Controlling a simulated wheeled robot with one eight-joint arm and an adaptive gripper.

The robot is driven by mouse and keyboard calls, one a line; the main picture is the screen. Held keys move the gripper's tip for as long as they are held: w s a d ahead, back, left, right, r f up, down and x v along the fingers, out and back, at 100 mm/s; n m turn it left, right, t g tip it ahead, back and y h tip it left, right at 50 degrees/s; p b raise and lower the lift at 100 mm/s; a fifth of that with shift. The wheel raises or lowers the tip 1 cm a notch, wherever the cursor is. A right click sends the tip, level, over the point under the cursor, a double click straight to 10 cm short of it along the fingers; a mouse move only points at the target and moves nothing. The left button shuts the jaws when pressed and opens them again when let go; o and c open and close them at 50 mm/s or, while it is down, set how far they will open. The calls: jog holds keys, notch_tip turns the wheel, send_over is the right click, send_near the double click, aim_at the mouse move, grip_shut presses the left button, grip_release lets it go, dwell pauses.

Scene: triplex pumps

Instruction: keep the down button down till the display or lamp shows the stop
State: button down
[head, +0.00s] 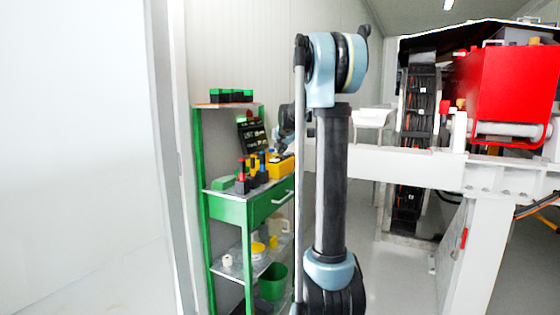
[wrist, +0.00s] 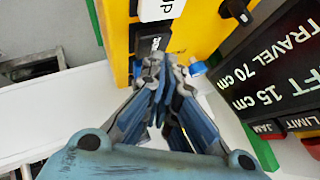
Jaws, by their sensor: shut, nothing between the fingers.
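A yellow control box (wrist: 188,32) fills the top middle of the wrist view; it also shows on the green shelf unit in the head view (head: 283,168). It carries a white key marked UP (wrist: 160,8) and a dark key with a small label (wrist: 150,44), its wording only partly readable. My gripper (wrist: 160,68) is shut and empty, its tips at the dark key; I cannot tell whether the key is pressed in. The black display (wrist: 262,85) reads TRAVEL 70 cm and LIFT 15 cm. Below it are red JAM (wrist: 268,130) and LIMIT (wrist: 312,144) fields; whether either is lit is unclear.
A black knob (wrist: 238,10) sits on the box beside the keys. A white beam (head: 410,168) and red machine (head: 510,85) stand to the right. Open floor lies at left.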

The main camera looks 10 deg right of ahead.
jog(key=shift+f, duration=0.5)
dwell(0.6)
jog(key=shift+r, duration=0.15)
dwell(2.7)
jog(key=shift+r, duration=0.8)
jog(key=shift+r, duration=0.1)
jog(key=shift+r, duration=2.45)
jog(key=n+g, duration=0.2)
send_near(282, 157)
jog(key=s+f, duration=0.2)
jog(key=s, duration=0.5)
jog(key=s+f+n+g, duration=0.1)
jog(key=s+f+n, duration=0.1)
jog(key=s+f, duration=0.6)
jog(key=s+f+n+g, duration=0.2)
jog(key=s+f, duration=0.7)
jog(key=s, duration=1.1)
jog(key=s+f+n+g, duration=0.2)
jog(key=s+f, duration=0.7)
jog(key=s, duration=0.5)
jog(key=shift+s+a+f+n, duration=0.2)
jog(key=shift+s+a+n, duration=0.1)
jog(key=shift+n, duration=0.3)
